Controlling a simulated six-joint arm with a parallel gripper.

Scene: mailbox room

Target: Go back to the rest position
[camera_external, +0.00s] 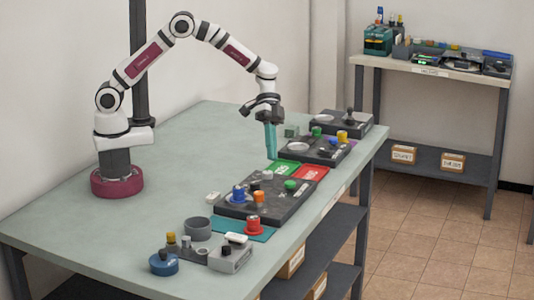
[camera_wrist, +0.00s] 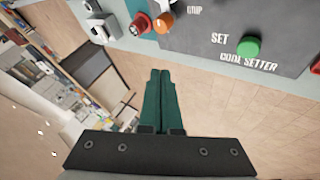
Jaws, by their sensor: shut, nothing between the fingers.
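My gripper (camera_external: 271,156) has long teal fingers that point down above the workbench (camera_external: 150,180). In the wrist view the two fingers (camera_wrist: 158,72) lie side by side, shut, with nothing between them. The tips are near the green card (camera_external: 282,167) in the outside view; whether they touch anything there I cannot tell. My arm is raised in an arch from its base at the left of the bench.
A dark panel (camera_external: 240,209) with blue, orange and green knobs stands in front of the gripper; its green button (camera_wrist: 248,46) shows in the wrist view. A red card (camera_external: 309,172) and another dark panel (camera_external: 318,155) are close by.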

